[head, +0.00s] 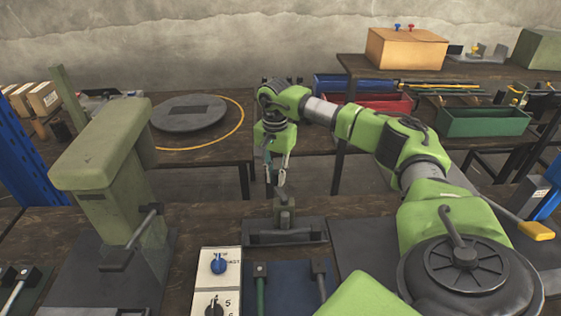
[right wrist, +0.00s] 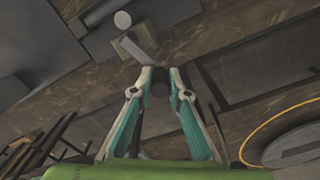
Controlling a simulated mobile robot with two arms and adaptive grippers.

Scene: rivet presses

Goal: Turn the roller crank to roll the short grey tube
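A small dark grey roller stand (head: 285,236) sits on the near bench, with a post and crank at its middle. My right gripper (head: 276,186) reaches down to it from above. I cannot clearly make out the short grey tube; a pale round end (right wrist: 122,18) shows by the block. My left gripper is not in view.
A tall green press (head: 105,170) with a side handle stands left of the roller stand. A white panel with knobs (head: 217,283) and a blue-grey plate with levers (head: 290,292) lie in front. A round turntable (head: 188,112) and a green bin (head: 483,121) are behind.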

